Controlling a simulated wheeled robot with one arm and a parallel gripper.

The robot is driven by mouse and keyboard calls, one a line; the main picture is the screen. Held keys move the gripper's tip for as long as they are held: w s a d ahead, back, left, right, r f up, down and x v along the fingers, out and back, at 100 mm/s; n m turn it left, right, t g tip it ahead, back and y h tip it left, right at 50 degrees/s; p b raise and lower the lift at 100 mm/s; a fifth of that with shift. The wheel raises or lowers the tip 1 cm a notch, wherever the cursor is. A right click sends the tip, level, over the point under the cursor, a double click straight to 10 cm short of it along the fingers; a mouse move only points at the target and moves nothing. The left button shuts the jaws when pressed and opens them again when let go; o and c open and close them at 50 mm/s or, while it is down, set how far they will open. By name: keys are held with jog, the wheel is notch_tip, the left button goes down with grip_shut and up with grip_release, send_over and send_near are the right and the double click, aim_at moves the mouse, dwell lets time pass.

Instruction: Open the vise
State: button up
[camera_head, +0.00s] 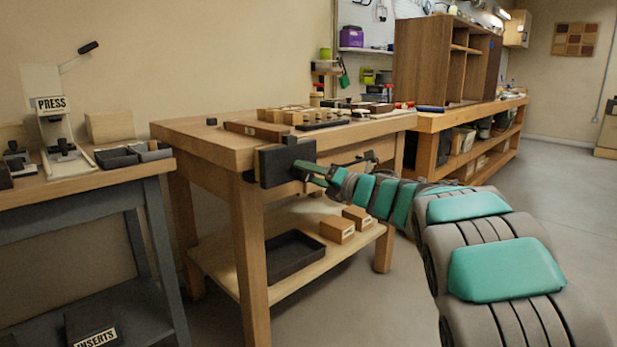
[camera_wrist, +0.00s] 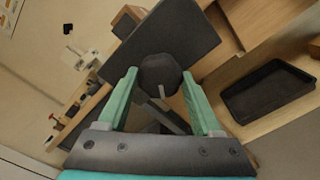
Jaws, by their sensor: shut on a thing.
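The vise (camera_head: 287,163) is mounted on the front end of the wooden workbench (camera_head: 200,133). Its dark, flat outer jaw faces me and also fills the upper middle of the wrist view (camera_wrist: 172,38). A dark, rounded screw hub (camera_wrist: 160,72) stands out from this jaw, with a thin grey bar in front of it. My gripper (camera_wrist: 159,77) has its green fingers on either side of the hub and is shut on it. In the head view my gripper (camera_head: 312,173) meets the vise from the right. The gap behind the jaw is hard to judge.
Wooden blocks (camera_head: 285,113) lie on the benchtop. A black tray (camera_head: 293,257) and two small boxes (camera_head: 338,229) sit on the lower shelf. A press (camera_head: 60,140) stands on the left table. The floor (camera_head: 545,170) at right is clear.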

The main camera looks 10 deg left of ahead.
jog(key=shift+d+f+n+b, duration=0.15)
jog(key=shift+n+b, duration=1.35)
jog(key=shift+b, duration=1.3)
jog(key=shift+n+b, duration=0.3)
jog(key=shift+n+b, duration=0.7)
jog(key=shift+b, duration=0.05)
jog(key=shift+n, duration=1.3)
jog(key=shift+s+n, duration=0.1)
jog(key=shift+n, duration=1.9)
